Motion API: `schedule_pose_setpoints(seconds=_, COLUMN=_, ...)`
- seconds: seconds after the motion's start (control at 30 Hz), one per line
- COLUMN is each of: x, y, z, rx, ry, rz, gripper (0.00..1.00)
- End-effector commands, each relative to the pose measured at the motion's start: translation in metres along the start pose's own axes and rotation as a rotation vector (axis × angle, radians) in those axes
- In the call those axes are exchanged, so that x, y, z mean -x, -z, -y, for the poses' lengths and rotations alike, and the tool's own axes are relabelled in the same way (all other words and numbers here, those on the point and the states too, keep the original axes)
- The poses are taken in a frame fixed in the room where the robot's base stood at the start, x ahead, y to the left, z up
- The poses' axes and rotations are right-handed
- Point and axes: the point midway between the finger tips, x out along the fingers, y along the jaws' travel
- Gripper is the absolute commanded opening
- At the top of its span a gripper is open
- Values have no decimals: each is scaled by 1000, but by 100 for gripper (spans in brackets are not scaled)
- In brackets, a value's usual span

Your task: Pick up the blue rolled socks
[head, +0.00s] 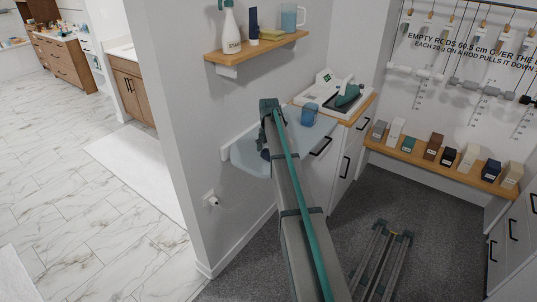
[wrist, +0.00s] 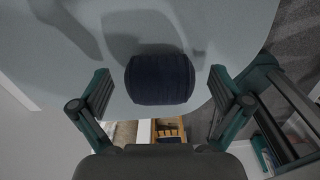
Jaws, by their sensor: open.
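The blue rolled socks (wrist: 160,79) show in the wrist view as a dark navy, ribbed, rounded bundle. They lie against a pale grey-blue surface (wrist: 235,25). My gripper (wrist: 160,92) is open, with one finger to the left and one to the right of the socks. A gap shows between each finger and the socks, so nothing is gripped. In the head view my arm reaches to the pale rounded shelf (head: 245,158) at the wall. My gripper is mostly hidden behind the arm there, and I cannot make out the socks clearly.
A wooden wall shelf (head: 256,47) with a spray bottle (head: 230,28) is above. A low shelf (head: 430,162) holds several small blocks. Grey carpet (head: 400,215) lies below.

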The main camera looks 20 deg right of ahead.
Motion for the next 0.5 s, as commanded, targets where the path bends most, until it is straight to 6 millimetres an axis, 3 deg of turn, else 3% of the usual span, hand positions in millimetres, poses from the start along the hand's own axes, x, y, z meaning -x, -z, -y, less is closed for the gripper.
schedule_pose_setpoints(seconds=0.17, x=0, y=0, z=0, rx=0, ry=0, rz=0, gripper=98)
schedule_pose_setpoints(seconds=0.5, x=0, y=0, z=0, rx=0, ry=0, rz=0, gripper=42)
